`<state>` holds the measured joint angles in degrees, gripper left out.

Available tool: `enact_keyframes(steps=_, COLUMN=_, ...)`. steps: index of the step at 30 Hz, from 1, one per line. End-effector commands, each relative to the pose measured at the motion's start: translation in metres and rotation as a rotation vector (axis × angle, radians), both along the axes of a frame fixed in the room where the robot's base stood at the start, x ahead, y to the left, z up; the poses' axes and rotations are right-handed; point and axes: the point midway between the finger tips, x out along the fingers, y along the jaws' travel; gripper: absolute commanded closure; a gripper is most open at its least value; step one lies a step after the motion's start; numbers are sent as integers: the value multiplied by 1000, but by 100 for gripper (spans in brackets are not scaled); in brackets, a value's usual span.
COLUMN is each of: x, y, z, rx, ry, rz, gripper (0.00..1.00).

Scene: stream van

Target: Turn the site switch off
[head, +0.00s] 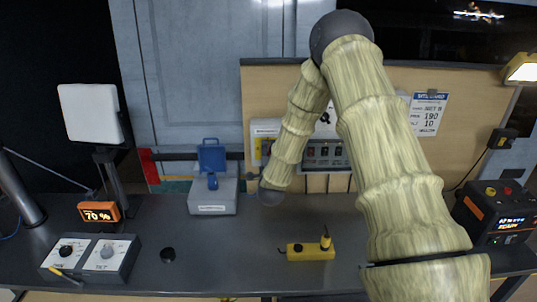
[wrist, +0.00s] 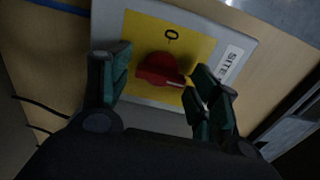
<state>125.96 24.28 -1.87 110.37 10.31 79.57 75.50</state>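The site switch in the wrist view is a red rotary knob (wrist: 160,71) on a yellow plate (wrist: 200,45), set in a pale grey box (wrist: 104,22). A "0" is printed on the plate above the knob, and a partly visible label starts with "SITE". The knob's grip lies roughly crosswise in the picture, its end toward the right finger and not at the "0". My gripper (wrist: 159,76) is open, one finger on each side of the knob; I cannot tell whether the right finger touches it. In the head view, the box (head: 266,128) stands behind my arm, which hides my gripper.
A grey box with a blue padlock-like part (head: 212,182) stands left of my arm. A yellow pendant (head: 310,251) lies on the dark bench (head: 230,255). A two-knob box (head: 92,258) is at the left, a power unit (head: 497,212) at the right.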

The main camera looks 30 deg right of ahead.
Motion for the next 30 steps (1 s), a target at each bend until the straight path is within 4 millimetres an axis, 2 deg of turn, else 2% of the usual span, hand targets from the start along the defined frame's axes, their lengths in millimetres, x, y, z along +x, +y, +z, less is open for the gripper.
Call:
enact_keyframes(steps=1, x=0, y=0, z=0, rx=0, ry=0, rz=0, gripper=54)
enact_keyframes(steps=5, x=0, y=0, z=0, rx=0, ry=0, rz=0, gripper=77)
enact_keyframes(steps=17, x=0, y=0, z=-2, rx=-46, ry=30, rz=1, gripper=78)
enact_keyframes(steps=30, x=0, y=0, z=-4, rx=-336, ry=206, rz=1, gripper=78)
